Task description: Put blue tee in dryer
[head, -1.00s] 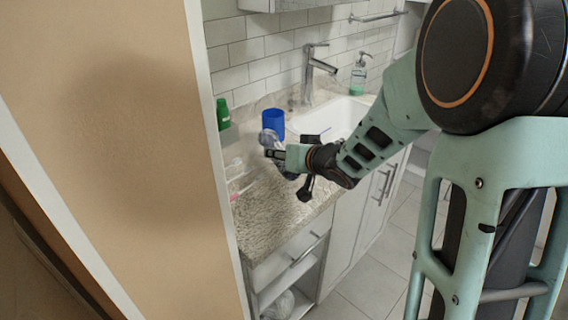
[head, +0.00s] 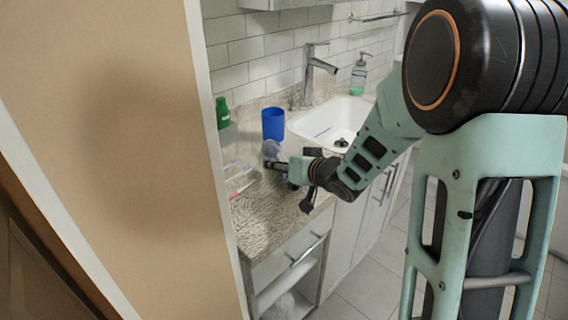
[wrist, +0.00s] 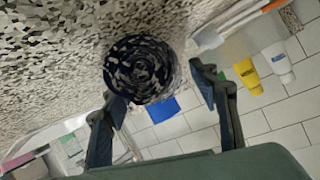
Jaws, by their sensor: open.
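My gripper (head: 273,155) hangs low over the left end of the counter, left of the sink. In the wrist view my gripper (wrist: 157,85) is open, its two fingers spread. A round, rolled-looking dark blue and white patterned thing (wrist: 140,68) lies against the speckled countertop, just ahead of the fingers and nearer the left one. I cannot tell whether it is the blue tee. No dryer is in view.
A blue cup (head: 273,124) stands just behind my gripper, with a green bottle (head: 222,112) to its left. The faucet (head: 312,75), sink (head: 345,112) and soap dispenser (head: 359,75) are to the right. A tan panel (head: 115,150) stands close on the left.

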